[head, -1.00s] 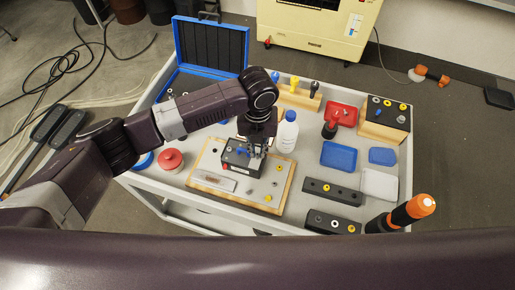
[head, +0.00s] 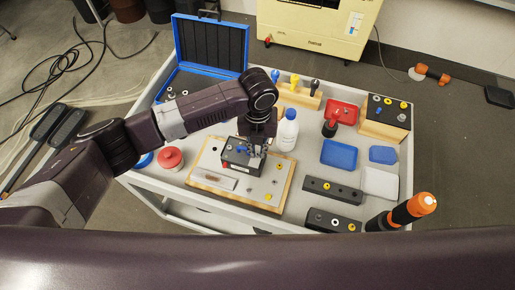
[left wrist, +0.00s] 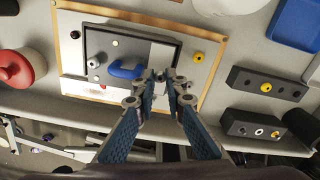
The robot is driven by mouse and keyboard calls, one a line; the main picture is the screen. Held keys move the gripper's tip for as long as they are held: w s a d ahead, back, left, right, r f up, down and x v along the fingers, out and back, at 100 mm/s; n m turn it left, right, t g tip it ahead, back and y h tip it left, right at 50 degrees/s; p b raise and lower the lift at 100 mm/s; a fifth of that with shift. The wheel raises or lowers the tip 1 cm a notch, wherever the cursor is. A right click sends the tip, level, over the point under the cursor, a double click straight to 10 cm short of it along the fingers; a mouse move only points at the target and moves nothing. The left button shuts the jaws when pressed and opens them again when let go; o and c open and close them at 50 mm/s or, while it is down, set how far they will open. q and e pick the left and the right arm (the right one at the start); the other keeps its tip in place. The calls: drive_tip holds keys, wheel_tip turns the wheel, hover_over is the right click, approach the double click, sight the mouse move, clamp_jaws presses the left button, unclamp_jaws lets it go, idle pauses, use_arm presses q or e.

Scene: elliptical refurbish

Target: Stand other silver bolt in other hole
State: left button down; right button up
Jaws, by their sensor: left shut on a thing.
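My left gripper (head: 257,152) points down at the right side of a dark box (head: 228,158) on the wood-edged board (head: 196,178). In the left wrist view its fingertips (left wrist: 160,80) are close together on a small silver bolt (left wrist: 160,73), partly hidden by the fingers. The box (left wrist: 152,42) shows there with a blue handle (left wrist: 126,71). Another silver bolt (left wrist: 93,62) stands at the box's left side. The hole under the gripper is hidden, so I cannot tell whether the held bolt is in it. My right gripper is not in view.
A white bottle (head: 287,133) stands just behind and right of my gripper. A red round container (head: 170,159) stands left of the board. Black blocks (head: 318,190) with fittings and blue trays (head: 338,156) lie to the right. An open blue case (head: 211,45) is behind.

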use_arm(q)
drive_tip(key=c, duration=1.9)
unclamp_jaws()
wheel_tip(320, 180, up, 12)
drive_tip(key=shift+d, duration=0.1)
